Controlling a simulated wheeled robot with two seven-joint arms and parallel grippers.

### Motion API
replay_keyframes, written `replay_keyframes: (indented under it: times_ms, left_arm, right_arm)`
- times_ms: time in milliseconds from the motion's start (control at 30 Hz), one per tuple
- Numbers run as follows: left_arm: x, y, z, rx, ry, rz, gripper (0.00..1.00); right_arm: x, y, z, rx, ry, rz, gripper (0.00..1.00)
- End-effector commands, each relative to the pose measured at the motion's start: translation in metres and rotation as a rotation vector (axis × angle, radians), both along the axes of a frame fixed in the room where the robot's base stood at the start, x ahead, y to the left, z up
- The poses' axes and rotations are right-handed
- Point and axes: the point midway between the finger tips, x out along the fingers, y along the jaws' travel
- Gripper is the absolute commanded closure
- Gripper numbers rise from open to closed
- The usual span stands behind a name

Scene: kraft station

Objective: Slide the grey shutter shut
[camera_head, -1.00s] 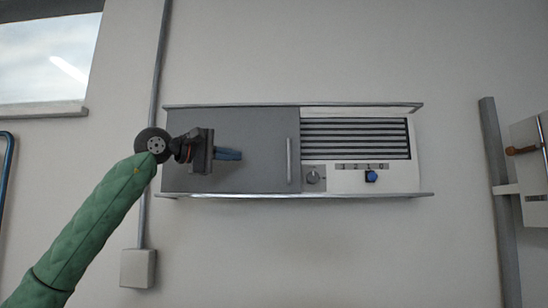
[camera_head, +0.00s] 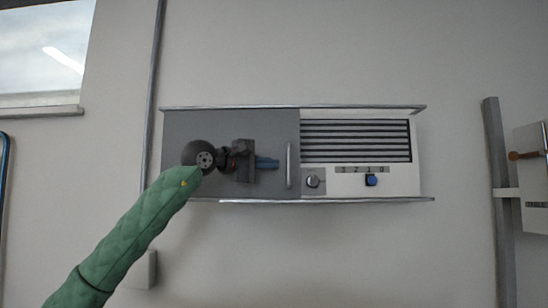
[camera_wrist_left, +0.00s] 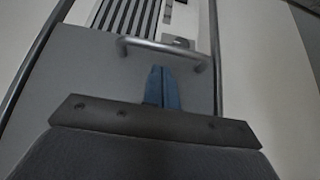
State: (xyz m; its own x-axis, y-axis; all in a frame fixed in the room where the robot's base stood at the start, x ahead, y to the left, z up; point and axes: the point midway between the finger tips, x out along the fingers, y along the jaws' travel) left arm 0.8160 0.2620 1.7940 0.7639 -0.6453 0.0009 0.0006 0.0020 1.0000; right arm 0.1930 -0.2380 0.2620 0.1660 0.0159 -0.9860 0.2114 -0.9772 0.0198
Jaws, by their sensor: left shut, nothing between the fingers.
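The grey shutter (camera_head: 230,122) covers the left part of the wall unit in the head view, between an upper and a lower rail. Its vertical bar handle (camera_head: 289,164) is at its right edge. My left gripper (camera_head: 275,163) is in front of the shutter, its blue fingertips pointing right, just left of the handle. In the left wrist view the shut blue fingers (camera_wrist_left: 162,84) are empty, with tips close to the handle (camera_wrist_left: 160,47). Whether they touch it I cannot tell. My right gripper is not in view.
The slatted vent (camera_head: 355,140) right of the shutter is uncovered. Below it are a grey knob (camera_head: 312,181) and a blue knob (camera_head: 371,180). A grey post (camera_head: 500,200) with a panel stands at far right. A window (camera_head: 45,50) is at upper left.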

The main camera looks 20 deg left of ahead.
Motion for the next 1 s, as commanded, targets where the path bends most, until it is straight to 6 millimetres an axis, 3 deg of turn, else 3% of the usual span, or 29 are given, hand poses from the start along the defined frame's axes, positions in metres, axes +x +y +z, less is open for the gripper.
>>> replay_keyframes:
  times_ms: [267, 667, 833, 933, 1000]
  left_arm:
    - [0.001, -0.012, 0.001, -0.001, -0.001, 0.0, 1.0]
    - [0.001, -0.014, 0.0, -0.001, -0.001, 0.0, 1.0]
    - [0.004, -0.025, -0.002, 0.0, -0.001, -0.003, 1.0]
    - [0.008, -0.04, -0.003, 0.002, -0.001, -0.003, 1.0]
    - [0.011, -0.055, -0.003, 0.001, -0.002, -0.004, 1.0]
  right_arm:
    - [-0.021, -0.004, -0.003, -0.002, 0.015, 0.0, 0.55]
    - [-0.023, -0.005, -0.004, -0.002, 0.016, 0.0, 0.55]
    - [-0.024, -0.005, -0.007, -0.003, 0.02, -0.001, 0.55]
    - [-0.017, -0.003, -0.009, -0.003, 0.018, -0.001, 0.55]
    - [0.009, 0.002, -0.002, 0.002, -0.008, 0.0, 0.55]
